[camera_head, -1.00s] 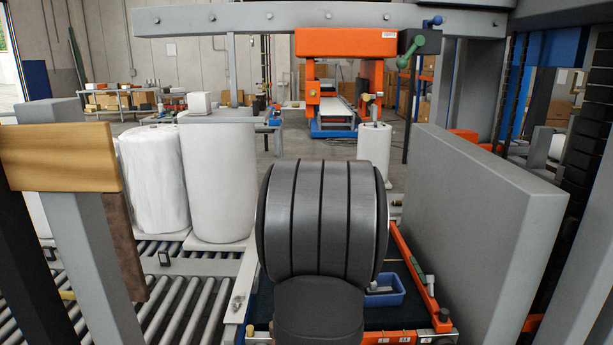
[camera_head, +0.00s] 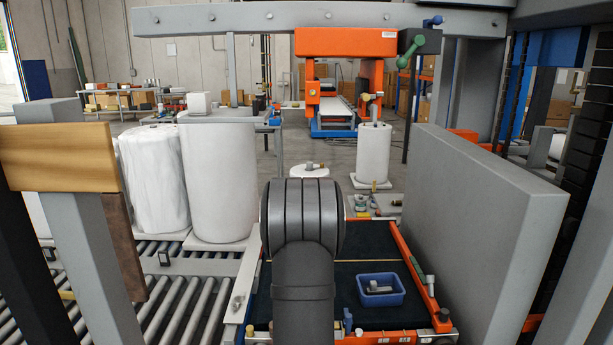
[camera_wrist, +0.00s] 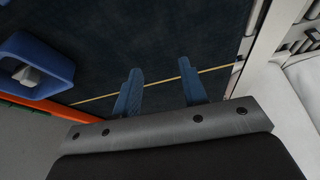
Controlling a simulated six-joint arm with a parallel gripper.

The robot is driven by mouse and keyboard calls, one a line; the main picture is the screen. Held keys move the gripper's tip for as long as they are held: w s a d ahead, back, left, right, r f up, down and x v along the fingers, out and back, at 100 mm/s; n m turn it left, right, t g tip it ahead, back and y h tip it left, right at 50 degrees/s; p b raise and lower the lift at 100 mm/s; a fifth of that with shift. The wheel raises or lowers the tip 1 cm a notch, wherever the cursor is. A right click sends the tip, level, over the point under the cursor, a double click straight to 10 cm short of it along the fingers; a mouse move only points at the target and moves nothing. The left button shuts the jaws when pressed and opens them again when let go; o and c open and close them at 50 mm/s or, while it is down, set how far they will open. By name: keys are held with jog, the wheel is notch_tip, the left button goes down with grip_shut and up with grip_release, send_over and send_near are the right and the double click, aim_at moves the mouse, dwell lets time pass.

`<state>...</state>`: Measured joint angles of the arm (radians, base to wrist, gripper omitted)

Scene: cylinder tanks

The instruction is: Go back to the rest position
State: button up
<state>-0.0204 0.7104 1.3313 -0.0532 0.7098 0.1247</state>
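My gripper (camera_wrist: 161,86) shows in the wrist view with its two blue fingers apart and nothing between them. It is above the dark work surface (camera_wrist: 160,40), which has a thin yellow line across it. In the head view my own dark arm link covers the middle front, and the gripper is hidden there. A blue bin (camera_head: 364,290) with a small grey part (camera_head: 380,287) in it stands on the dark surface (camera_head: 345,262), right of my arm. The bin also shows at the left of the wrist view (camera_wrist: 62,65), apart from the fingers.
An orange rail (camera_head: 410,265) edges the surface on the right, with a large grey panel (camera_head: 480,210) beyond. White wrapped cylinders (camera_head: 218,180) stand behind the roller conveyor (camera_head: 185,300) on the left. Another white cylinder (camera_head: 374,153) stands farther back. A wooden board (camera_head: 60,157) is at left.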

jog(key=shift+w+a+f, duration=0.1)
jog(key=shift+a+f, duration=0.05)
jog(key=shift+f, duration=0.95)
jog(key=shift+w+a+f, duration=0.1)
jog(key=shift+a+f, duration=0.05)
jog(key=shift+f, duration=0.9)
